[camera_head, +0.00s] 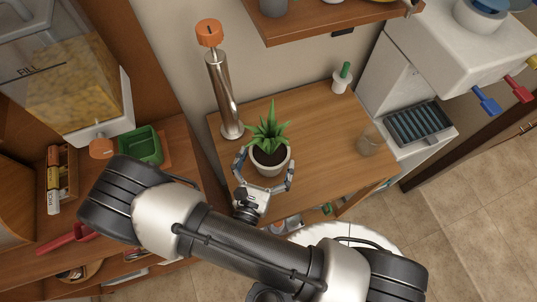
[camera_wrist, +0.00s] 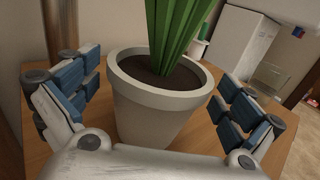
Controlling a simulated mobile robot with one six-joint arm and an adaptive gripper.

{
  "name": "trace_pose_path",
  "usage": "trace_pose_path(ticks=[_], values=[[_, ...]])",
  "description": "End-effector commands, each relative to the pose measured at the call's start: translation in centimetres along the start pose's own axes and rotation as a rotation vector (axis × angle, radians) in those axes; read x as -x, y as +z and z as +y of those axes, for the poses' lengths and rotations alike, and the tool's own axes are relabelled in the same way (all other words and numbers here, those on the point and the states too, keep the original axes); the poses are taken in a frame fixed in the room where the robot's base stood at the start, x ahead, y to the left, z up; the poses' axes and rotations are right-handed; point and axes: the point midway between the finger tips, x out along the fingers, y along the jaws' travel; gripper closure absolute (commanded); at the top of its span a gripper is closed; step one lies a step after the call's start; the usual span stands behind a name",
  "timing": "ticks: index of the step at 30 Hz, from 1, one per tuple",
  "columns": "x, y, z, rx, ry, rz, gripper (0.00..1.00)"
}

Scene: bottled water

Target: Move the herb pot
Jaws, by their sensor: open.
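The herb pot (camera_head: 270,160) is a pale grey-white pot with dark soil and a spiky green plant. It stands upright on the wooden table (camera_head: 320,140) near its front left edge. In the wrist view the pot (camera_wrist: 160,110) fills the middle, and the leaves run out of the top. My gripper (camera_head: 264,170) is open, with one finger on each side of the pot. In the wrist view the gripper (camera_wrist: 155,100) shows blue-padded fingers left and right, with visible gaps between the pads and the pot wall. The pot's lower front is partly hidden by my gripper.
A tall metal cylinder with an orange top (camera_head: 223,95) stands close behind left of the pot. A clear glass (camera_head: 369,142) and a small white pot with a green top (camera_head: 342,78) stand to the right. A shelf (camera_head: 330,22) overhangs the back. The table's middle is clear.

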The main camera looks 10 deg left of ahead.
Motion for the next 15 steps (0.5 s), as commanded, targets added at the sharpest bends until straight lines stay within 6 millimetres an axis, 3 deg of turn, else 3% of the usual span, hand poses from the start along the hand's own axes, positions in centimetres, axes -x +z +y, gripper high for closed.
trace_pose_path(ticks=[4, 15], values=[[-0.91, -0.03, -0.07, 0.0, -0.002, 0.0, 0.0], [-1.06, 0.02, -0.04, 0.0, 0.0, 0.0, 0.02]])
